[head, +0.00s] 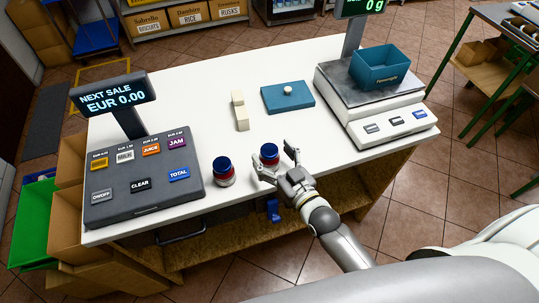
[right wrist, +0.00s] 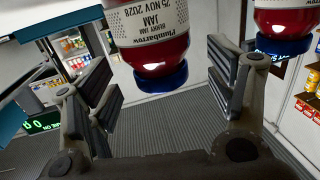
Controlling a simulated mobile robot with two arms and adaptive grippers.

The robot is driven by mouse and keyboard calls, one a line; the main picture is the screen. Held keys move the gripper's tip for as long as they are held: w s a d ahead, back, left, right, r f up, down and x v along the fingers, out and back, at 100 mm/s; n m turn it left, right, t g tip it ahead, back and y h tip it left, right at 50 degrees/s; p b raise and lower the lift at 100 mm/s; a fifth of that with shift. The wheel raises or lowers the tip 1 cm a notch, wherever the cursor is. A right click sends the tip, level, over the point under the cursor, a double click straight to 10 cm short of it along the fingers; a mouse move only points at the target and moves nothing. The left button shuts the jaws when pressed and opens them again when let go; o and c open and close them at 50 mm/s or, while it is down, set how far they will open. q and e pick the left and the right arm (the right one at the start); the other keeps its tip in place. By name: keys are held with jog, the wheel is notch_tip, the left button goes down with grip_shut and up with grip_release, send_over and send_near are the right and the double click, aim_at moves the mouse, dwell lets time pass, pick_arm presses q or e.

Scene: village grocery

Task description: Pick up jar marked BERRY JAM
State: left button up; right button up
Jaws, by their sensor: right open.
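Two red jars with blue lids stand on the white counter. One jar (head: 269,155) is at the mouth of my right gripper (head: 277,162). In the right wrist view, upside down, this jar (right wrist: 152,48) has a white label reading BERRY JAM with a date. It lies between the spread fingers of the right gripper (right wrist: 160,80), with visible gaps on both sides. The other jar (head: 223,171) stands to the left in the head view; it also shows at the upper right of the wrist view (right wrist: 284,22), its label unreadable. My left gripper is not in view.
A till (head: 142,190) with a price display stands left of the jars. Pale blocks (head: 241,115) and a blue board (head: 280,99) with a pale knob lie behind. A scale (head: 390,117) holding a blue bin (head: 383,70) stands right. The counter's back left is clear.

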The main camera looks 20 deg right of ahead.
jog(key=shift+x, duration=1.15)
jog(key=shift+s, duration=0.1)
jog(key=shift+c, duration=1.1)
jog(key=c, duration=1)
jog(key=shift+r, duration=0.1)
jog(key=shift+c, duration=0.6)
